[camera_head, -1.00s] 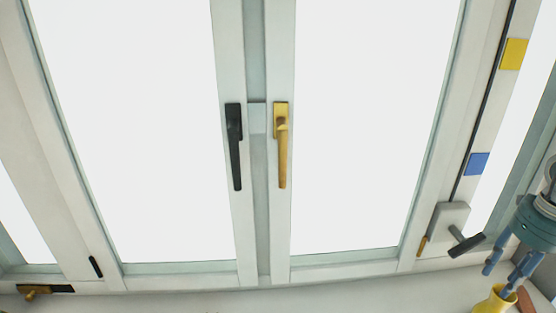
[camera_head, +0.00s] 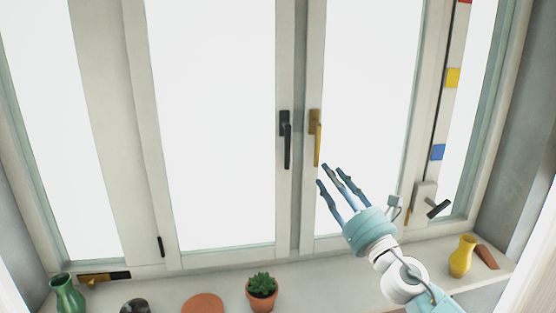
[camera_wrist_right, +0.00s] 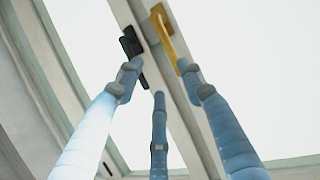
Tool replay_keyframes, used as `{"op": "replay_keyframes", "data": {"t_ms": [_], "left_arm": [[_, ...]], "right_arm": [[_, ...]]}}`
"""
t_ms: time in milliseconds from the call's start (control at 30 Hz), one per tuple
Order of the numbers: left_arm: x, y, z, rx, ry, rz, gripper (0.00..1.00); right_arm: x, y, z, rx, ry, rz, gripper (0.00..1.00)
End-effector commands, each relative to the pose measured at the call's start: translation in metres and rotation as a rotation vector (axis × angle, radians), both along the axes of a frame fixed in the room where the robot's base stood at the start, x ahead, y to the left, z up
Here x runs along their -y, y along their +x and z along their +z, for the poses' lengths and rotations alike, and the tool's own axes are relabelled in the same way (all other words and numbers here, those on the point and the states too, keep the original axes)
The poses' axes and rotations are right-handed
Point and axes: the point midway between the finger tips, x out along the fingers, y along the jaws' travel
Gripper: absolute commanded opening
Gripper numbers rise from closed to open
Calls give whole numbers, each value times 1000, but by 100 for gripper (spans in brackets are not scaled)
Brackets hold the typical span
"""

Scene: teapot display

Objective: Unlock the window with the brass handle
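The brass handle (camera_head: 317,140) hangs straight down on the right window sash. It also shows in the right wrist view (camera_wrist_right: 165,35), beyond my fingers. A black handle (camera_head: 286,140) hangs down on the left sash beside it, and it shows in the right wrist view too (camera_wrist_right: 130,45). My right gripper (camera_head: 335,175) is open and empty, with its fingers spread toward the handles. In the head view its fingertips are just below and right of the brass handle's lower end; I see no clear contact. My left gripper is out of view.
The sill below holds a potted succulent (camera_head: 262,292), a green vase (camera_head: 67,294), a yellow vase (camera_head: 462,256) and a terracotta disc (camera_head: 203,304). A grey crank (camera_head: 430,200) sits on the right frame. The glass around the handles is clear.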

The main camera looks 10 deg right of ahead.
Motion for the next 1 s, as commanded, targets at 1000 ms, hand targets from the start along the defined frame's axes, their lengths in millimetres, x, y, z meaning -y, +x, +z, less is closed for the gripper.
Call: {"op": "replay_keyframes", "data": {"t_ms": [1000], "left_arm": [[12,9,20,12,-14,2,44]], "right_arm": [[-14,97,41,0,11,-35,39]]}}
